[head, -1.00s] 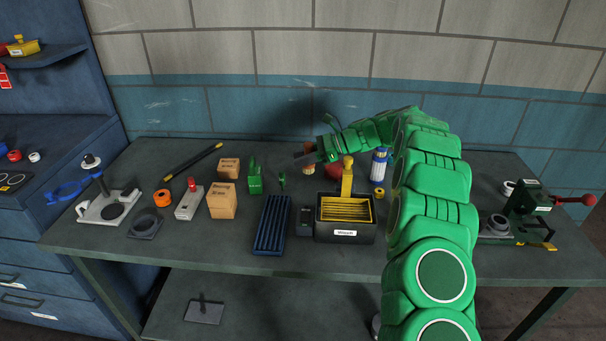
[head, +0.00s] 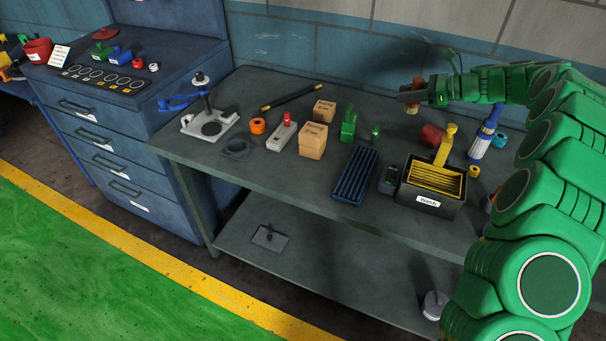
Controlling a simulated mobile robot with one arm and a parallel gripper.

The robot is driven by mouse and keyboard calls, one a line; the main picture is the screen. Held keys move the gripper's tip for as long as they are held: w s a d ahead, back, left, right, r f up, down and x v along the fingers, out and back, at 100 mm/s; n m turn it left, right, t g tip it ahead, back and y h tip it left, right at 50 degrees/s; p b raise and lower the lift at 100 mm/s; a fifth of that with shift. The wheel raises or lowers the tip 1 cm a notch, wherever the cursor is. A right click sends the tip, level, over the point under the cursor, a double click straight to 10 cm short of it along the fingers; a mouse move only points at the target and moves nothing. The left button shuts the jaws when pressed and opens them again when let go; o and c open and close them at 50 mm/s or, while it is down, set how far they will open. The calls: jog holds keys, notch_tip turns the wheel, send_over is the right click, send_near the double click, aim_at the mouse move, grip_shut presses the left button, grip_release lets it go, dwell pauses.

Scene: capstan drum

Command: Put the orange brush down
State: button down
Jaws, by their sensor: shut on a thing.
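My gripper (head: 411,97) is at the back of the workbench (head: 270,165), with my green arm reaching in from the right. Its dark fingers are shut on a small orange-brown thing, which I take for the orange brush (head: 417,81). Part of it shows above the fingers and part below. The fingers hide its middle, and its bristles are too small to make out. It appears held above the bench top, behind the yellow-racked wash box (head: 428,200).
A red round thing (head: 432,135) and a blue-white bottle (head: 484,138) stand near the gripper. Cardboard boxes (head: 313,141), green pieces (head: 348,124) and a blue ribbed tray (head: 355,177) are left of the wash box. Bare bench shows at the back, left of the gripper.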

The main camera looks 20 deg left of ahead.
jog(key=s+a+f, duration=0.1)
jog(key=s+a, duration=0.4)
jog(key=s, duration=0.6)
jog(key=s+a+f, duration=0.2)
jog(key=s+a, duration=0.4)
jog(key=s, duration=0.5)
jog(key=s+a+f, duration=0.1)
jog(key=s+a, duration=0.4)
jog(key=s, duration=0.6)
jog(key=shift+w+a+f, duration=1.5)
jog(key=shift+w+f, duration=0.2)
jog(key=shift+w, duration=0.1)
jog(key=shift+w+a+f, duration=1.5)
jog(key=shift+w+f, duration=0.25)
jog(key=shift+w, duration=0.05)
jog(key=shift+w+a+f, duration=1.5)
jog(key=shift+w+f, duration=0.2)
jog(key=shift+w, duration=0.1)
jog(key=shift+f, duration=1.55)
jog(key=c, duration=0.8)
grip_release()
jog(key=shift+f, duration=0.1)
